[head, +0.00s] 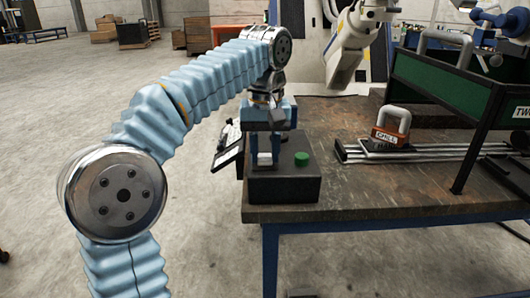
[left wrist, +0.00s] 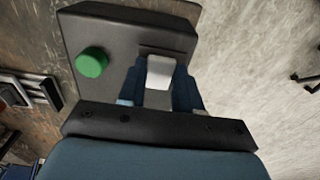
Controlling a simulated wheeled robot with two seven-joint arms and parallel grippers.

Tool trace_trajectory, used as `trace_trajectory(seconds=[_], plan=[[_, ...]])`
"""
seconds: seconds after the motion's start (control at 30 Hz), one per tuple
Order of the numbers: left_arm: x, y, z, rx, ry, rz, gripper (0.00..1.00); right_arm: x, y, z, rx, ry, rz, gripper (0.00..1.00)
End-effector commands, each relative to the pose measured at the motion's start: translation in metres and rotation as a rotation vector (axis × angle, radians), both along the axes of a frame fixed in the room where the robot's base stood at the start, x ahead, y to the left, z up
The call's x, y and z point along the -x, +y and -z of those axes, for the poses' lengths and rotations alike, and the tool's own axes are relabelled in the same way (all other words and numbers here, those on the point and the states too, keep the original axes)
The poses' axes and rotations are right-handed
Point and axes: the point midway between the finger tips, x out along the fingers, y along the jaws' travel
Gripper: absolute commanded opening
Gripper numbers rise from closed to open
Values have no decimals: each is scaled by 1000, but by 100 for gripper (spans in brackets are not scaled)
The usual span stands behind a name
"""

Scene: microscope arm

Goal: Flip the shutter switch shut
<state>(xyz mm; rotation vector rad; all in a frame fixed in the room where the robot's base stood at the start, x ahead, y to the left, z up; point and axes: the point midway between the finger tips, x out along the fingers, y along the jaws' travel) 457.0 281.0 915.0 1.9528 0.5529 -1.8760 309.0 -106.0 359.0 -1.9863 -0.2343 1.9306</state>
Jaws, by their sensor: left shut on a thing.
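A dark control box (head: 285,188) sits at the near left corner of the table. It carries a green round button (head: 301,159) and, left of it, a white switch lever (head: 264,159). My left gripper (head: 264,150) reaches down over the box with its fingers around the white lever. In the left wrist view, the blue fingers (left wrist: 160,88) stand on both sides of the white lever (left wrist: 160,72), shut on it. The green button (left wrist: 91,62) is to the left there, clear of the fingers. The lever's base is partly hidden. My right gripper is not in view.
The brown table (head: 400,190) has bare surface right of the box. A green-panelled rack (head: 440,85) stands at the right. A white and grey machine part (head: 350,50) hangs at the back.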

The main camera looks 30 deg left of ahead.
Motion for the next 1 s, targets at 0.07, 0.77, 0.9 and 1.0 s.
trace_trajectory(seconds=[0.07,0.77,0.9,1.0], plan=[[-2,1,0,18,27,-3,4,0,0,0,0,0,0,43],[-1,1,-1,26,39,0,60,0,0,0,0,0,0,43],[-1,1,0,26,39,1,60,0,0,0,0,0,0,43],[-1,1,0,25,39,1,60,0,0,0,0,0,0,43]])
